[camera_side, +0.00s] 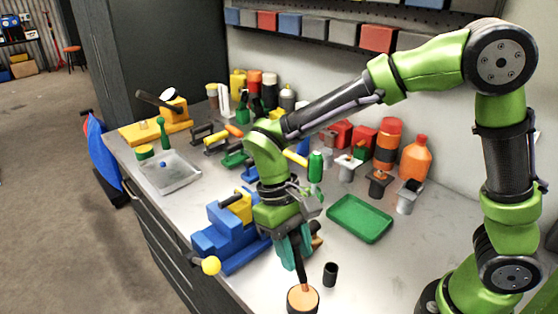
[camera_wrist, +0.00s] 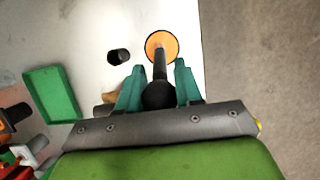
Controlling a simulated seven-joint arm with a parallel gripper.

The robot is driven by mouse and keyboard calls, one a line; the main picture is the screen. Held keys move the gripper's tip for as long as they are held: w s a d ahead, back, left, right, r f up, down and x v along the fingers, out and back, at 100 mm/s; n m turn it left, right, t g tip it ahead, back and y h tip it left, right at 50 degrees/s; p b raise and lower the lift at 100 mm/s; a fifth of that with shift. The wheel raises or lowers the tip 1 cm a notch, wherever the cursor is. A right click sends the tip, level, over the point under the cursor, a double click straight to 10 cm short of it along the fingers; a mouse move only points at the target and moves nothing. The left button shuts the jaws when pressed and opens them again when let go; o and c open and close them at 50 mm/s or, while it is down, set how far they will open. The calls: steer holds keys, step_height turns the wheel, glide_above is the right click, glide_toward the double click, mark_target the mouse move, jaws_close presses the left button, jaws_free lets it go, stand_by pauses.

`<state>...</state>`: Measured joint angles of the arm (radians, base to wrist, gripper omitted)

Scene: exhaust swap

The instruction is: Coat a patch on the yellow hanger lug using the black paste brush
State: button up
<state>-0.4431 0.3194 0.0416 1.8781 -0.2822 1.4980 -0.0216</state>
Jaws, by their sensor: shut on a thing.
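My gripper (camera_side: 292,255) points down at the front of the bench, its teal fingers closed around the black paste brush (camera_wrist: 159,95). In the wrist view my gripper (camera_wrist: 159,84) has the brush's dark handle between its fingers. The brush reaches down to a round tin with an orange top (camera_side: 302,300), also in the wrist view (camera_wrist: 158,36). The brush's lower end appears to be at or in the orange surface; I cannot tell how deep. A yellow piece (camera_side: 241,207), apparently the hanger lug, sits at the blue vise (camera_side: 222,234), left of my gripper. The lug is partly hidden.
A small black cup (camera_side: 330,274) stands right of the tin. A green tray (camera_side: 360,218) lies behind it. Several bottles and holders line the back. A clear tray (camera_side: 170,172) is at the left.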

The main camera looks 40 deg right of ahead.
mark_target(298, 235)
steer(key=shift+r, duration=2.05)
steer(key=shift+r+n, duration=0.1)
steer(key=shift+n, duration=0.2)
steer(key=shift+w+d+r+n, duration=0.2)
steer(key=shift+d+n, duration=0.05)
steer(key=shift+n, duration=0.05)
steer(key=w+d+r+m, duration=0.1)
steer(key=w+d, duration=0.3)
steer(key=d, duration=0.5)
steer(key=w+d+r, duration=0.1)
steer(key=w+d, duration=0.4)
steer(key=d, duration=0.3)
steer(key=w+a+r+t+y, duration=0.1)
steer(key=w+a+r+t, duration=0.1)
steer(key=a+r, duration=0.3)
steer(key=w+a+r+t+y, duration=0.1)
steer(key=w+a+r+t, duration=0.1)
steer(key=a, duration=0.5)
steer(key=w+a+r+t+y, duration=0.1)
steer(key=w+a+r+t, duration=0.1)
steer(key=w+a+r, duration=0.2)
steer(key=shift+a+r, duration=0.65)
steer(key=shift+r, duration=0.3)
steer(key=shift+a+r, duration=0.65)
steer(key=shift+r, duration=0.25)
